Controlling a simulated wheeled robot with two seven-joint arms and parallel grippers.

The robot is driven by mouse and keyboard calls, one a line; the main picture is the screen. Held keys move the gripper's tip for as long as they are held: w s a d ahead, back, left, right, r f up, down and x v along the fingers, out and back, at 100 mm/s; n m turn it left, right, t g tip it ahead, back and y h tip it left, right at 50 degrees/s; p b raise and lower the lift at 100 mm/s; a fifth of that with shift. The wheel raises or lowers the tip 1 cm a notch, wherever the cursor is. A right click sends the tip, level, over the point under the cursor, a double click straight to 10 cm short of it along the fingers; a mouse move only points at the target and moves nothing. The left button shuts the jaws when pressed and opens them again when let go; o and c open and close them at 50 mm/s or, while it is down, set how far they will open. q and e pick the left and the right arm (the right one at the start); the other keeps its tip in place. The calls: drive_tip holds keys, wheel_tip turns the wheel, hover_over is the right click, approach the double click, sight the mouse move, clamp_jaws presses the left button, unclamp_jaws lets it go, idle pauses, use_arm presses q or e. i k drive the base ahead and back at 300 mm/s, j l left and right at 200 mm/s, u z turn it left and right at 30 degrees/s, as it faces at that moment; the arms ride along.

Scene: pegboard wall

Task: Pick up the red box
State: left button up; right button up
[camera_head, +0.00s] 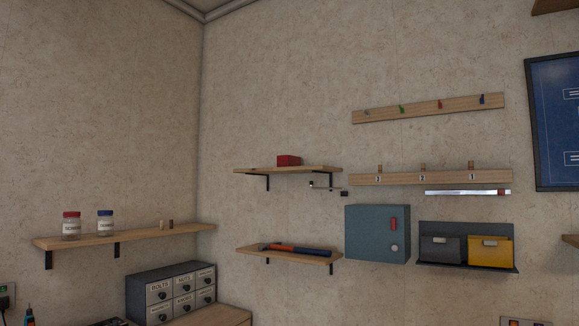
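A lower shelf (290,256) holds a hammer (295,249). To the right are a blue-grey cabinet (372,235), a rack with a yellow bin (489,252), and hook rails (430,108). On the left, a shelf (130,240) holds two jars. A drawer unit (172,290) stands below.

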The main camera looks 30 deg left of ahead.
sight(282, 160)
drive_tip(key=u, duration=0.6)
drive_tip(key=i+u, duration=0.2)
drive_tip(key=u, duration=0.25)
drive_tip(key=i+u, duration=0.15)
drive_tip(key=u, duration=0.3)
drive_tip(key=i+l+u, duration=0.15)
drive_tip(key=u, duration=0.3)
drive_tip(key=i+l+u, duration=0.15)
drive_tip(key=u, duration=0.3)
